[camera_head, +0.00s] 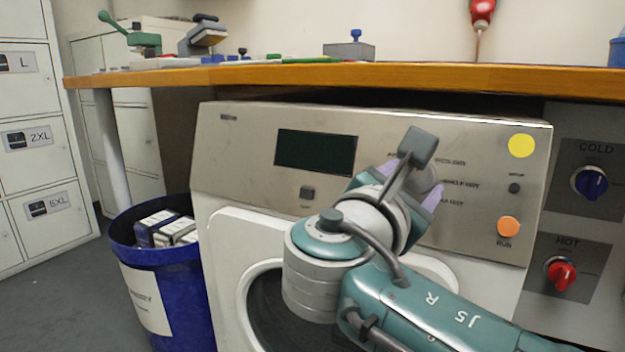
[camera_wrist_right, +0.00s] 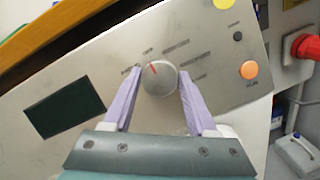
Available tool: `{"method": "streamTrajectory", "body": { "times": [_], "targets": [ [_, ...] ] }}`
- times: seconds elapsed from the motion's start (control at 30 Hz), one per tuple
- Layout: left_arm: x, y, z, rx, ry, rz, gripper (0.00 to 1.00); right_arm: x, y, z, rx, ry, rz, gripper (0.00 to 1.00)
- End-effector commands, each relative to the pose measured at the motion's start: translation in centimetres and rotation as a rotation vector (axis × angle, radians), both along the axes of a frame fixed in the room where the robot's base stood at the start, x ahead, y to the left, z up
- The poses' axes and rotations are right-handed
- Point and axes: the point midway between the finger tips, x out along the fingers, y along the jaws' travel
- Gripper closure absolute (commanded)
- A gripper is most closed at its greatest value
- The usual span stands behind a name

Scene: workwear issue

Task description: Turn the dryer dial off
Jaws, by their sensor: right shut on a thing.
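The dryer (camera_head: 235,155) has a steel front panel with a dark display (camera_head: 316,152). Its round grey dial (camera_wrist_right: 159,79) shows in the wrist view, with a red pointer line tilted up and slightly left. Printed labels ring the dial, too blurred to read surely. My right gripper (camera_wrist_right: 158,74) has its lilac fingers on either side of the dial, shut on it. In the head view my right gripper (camera_head: 411,180) is at the panel and hides the dial. My left gripper is not in view.
An orange RUN button (camera_head: 508,227), a small dark button (camera_head: 514,188) and a yellow disc (camera_head: 521,146) are right of the dial. Blue COLD (camera_head: 589,182) and red HOT (camera_head: 561,273) knobs are farther right. A wooden worktop (camera_head: 400,76) overhangs; a blue bin (camera_head: 185,290) stands left.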

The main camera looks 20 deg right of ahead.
Motion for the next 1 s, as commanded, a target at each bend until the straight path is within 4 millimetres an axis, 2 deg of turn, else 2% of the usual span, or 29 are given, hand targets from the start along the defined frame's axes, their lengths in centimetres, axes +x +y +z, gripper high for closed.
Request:
{"method": "streamTrajectory", "body": {
  "times": [0.67, 0.7, 0.93, 1.0],
  "targets": [
    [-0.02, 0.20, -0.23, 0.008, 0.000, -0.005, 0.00, 0.04, 0.00, 0.08, 0.039, -0.047, -0.020, 0.98],
    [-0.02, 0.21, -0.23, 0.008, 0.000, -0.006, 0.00, 0.03, 0.00, 0.07, 0.039, -0.047, -0.020, 0.38],
    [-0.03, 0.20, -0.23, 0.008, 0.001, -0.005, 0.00, 0.03, 0.00, 0.06, 0.039, -0.046, -0.019, 0.12],
    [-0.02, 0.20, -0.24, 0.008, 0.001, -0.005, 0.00, 0.03, -0.01, 0.05, 0.039, -0.046, -0.019, 0.12]
  ]
}}
